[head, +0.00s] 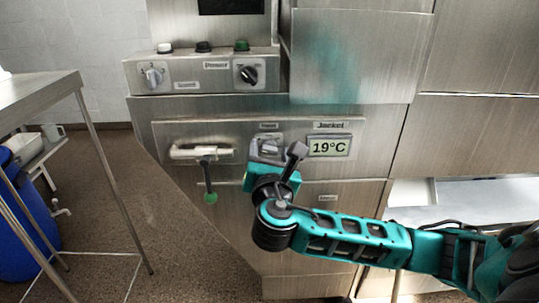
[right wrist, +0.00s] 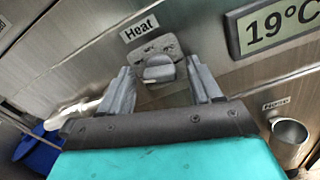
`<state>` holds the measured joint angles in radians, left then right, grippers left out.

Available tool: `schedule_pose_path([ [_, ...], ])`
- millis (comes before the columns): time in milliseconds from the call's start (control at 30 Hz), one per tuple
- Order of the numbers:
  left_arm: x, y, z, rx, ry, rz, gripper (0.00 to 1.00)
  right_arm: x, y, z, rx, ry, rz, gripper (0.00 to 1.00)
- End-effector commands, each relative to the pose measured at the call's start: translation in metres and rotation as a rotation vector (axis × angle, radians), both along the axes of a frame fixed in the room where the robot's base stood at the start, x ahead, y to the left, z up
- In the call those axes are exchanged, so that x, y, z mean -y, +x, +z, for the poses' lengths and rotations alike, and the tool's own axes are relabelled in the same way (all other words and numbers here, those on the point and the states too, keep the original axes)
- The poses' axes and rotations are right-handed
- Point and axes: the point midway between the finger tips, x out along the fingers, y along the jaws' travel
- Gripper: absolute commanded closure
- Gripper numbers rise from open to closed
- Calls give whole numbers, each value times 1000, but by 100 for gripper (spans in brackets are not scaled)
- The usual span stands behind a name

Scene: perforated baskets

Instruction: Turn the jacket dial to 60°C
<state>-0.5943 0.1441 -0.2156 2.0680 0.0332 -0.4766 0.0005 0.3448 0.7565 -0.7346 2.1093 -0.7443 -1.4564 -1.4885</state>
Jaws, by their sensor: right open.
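The jacket dial is a grey knob on a grey plate labelled "Heat" (right wrist: 158,70) in the right wrist view. In the head view the dial (head: 268,146) is partly hidden by my gripper. The display (head: 329,147) beside it, under the label "Jacket", reads 19°C; it also shows in the right wrist view (right wrist: 275,27). My right gripper (right wrist: 157,76) is open, its two fingers on either side of the knob. Whether they touch it I cannot tell. In the head view the right gripper (head: 277,158) is in front of the panel. My left gripper is not in view.
A lever handle with a green tip (head: 210,197) hangs left of the dial. A metal table (head: 40,95) and a blue barrel (head: 28,225) stand at the left. A metal cup-like outlet (right wrist: 288,137) is at the lower right.

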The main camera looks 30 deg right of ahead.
Motion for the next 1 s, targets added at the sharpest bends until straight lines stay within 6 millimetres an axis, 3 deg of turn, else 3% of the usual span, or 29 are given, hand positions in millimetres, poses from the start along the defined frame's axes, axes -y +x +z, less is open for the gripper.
schedule_pose_path([
  [133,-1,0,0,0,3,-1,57,0,0,0,0,0,0,38],
  [700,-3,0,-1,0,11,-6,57,0,-1,0,0,0,0,92],
  [1000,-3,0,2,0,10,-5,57,-1,-1,0,19,34,0,92],
])
